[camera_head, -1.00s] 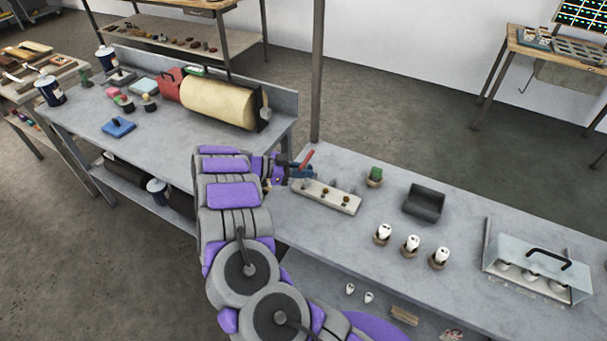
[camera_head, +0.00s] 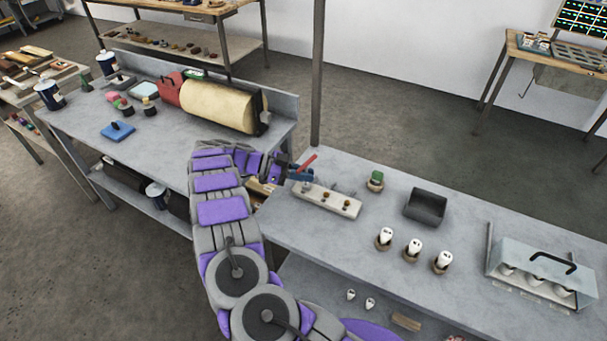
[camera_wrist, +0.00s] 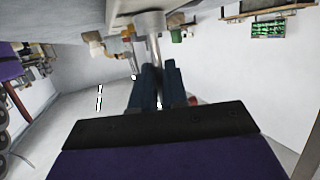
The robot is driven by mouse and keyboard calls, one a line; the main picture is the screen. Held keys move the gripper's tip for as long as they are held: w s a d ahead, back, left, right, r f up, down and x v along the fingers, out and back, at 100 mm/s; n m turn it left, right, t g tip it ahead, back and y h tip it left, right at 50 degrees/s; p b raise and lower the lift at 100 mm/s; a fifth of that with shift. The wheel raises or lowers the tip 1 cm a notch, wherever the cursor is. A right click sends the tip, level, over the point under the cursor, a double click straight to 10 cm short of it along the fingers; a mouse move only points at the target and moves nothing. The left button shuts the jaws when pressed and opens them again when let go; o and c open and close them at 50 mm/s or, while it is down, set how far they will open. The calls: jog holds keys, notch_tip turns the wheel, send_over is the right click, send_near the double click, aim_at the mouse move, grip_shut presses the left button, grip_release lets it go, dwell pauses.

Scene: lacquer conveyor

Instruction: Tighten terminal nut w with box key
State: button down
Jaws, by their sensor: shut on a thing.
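A pale terminal strip (camera_head: 327,203) lies near the left end of the right bench, with brass-coloured nuts and small posts along its top. My gripper (camera_head: 300,173) is at the strip's far left end. In the wrist view its dark blue fingers (camera_wrist: 155,88) are shut on a grey metal shaft, which appears to be the box key (camera_wrist: 152,42). The key's wider end (camera_wrist: 149,21) points toward the bench surface. A red piece (camera_head: 308,162) shows beside the fingers; I cannot tell what it belongs to. Whether the key sits on nut w is hidden.
A small pot with a green top (camera_head: 375,181) and a dark grey holder (camera_head: 426,206) stand right of the strip. Several white-topped pieces (camera_head: 414,248) stand nearer the front. A glass-sided box (camera_head: 540,270) is at the right. A metal post (camera_head: 317,80) rises behind the bench.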

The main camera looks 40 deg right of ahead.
aim_at(304, 167)
jog(key=shift+d+m+g+y, duration=0.1)
jog(key=shift+m+g+y, duration=0.7)
jog(key=shift+r, duration=0.1)
jog(key=shift+r, duration=1.4)
jog(key=shift+r+t+h, duration=0.1)
jog(key=shift+t+h, duration=0.2)
jog(key=shift+s+n+t+h+p, duration=0.1)
jog(key=shift+n+t+h+p, duration=0.4)
jog(key=shift+n+t+h, duration=0.85)
jog(key=shift+n+t, duration=0.25)
jog(key=shift+n, duration=0.4)
